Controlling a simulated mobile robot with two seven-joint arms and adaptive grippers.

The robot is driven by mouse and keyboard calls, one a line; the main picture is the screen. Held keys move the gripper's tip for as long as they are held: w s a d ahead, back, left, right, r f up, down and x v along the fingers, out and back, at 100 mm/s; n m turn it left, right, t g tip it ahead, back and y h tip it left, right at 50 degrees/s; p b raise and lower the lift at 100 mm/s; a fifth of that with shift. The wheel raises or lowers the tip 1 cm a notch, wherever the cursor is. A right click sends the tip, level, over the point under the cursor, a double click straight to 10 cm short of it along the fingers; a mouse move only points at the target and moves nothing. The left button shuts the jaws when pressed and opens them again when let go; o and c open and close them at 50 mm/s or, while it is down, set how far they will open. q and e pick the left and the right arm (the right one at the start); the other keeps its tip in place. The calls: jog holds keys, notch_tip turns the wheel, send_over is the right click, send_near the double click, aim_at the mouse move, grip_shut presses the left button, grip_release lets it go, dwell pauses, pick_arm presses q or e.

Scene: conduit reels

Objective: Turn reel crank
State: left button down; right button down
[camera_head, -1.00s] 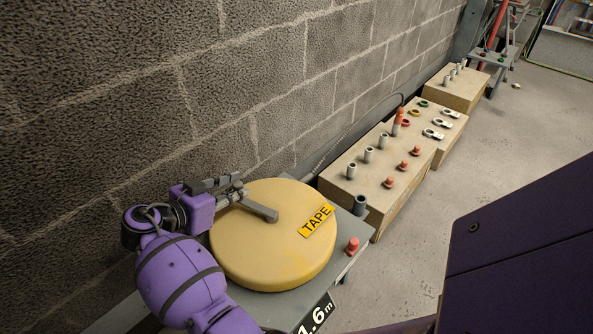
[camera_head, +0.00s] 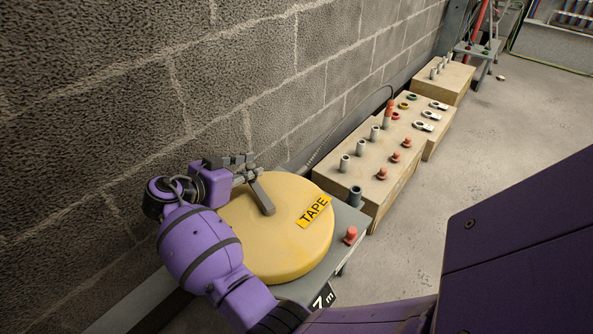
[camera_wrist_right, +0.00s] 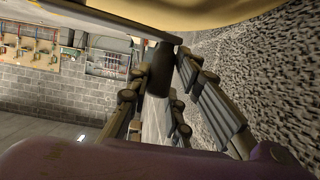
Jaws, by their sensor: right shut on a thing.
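A yellow drum-shaped reel (camera_head: 290,238) with a "TAPE" label lies flat on a grey stand (camera_head: 345,218). Its grey crank arm (camera_head: 263,198) runs from near the top's centre toward the wall, up and slightly left. My right gripper (camera_head: 243,168) is at the crank's outer end, at the reel's far edge, and is shut on the crank's handle. In the right wrist view the dark handle (camera_wrist_right: 160,70) stands between the fingers, below the reel's yellow edge (camera_wrist_right: 205,12). My left gripper is not in view.
A red knob (camera_head: 350,234) and a dark post (camera_head: 356,196) stand by the reel. A black length sign (camera_head: 323,298) is partly cut off by my arm. A wooden block (camera_head: 370,168) with pegs stands beyond. A block wall (camera_head: 190,90) runs close behind the gripper.

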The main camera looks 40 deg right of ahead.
jog(key=shift+w+d+r, duration=0.25)
jog(key=shift+w+r, duration=0.1)
jog(key=shift+w, duration=0.1)
jog(key=c, duration=1.9)
grip_release()
jog(key=o, duration=0.3)
jog(key=shift+w+f, duration=0.15)
jog(key=shift+f, duration=0.1)
jog(key=shift+a, duration=0.15)
jog(key=v, duration=1.2)
jog(key=shift+s, duration=0.25)
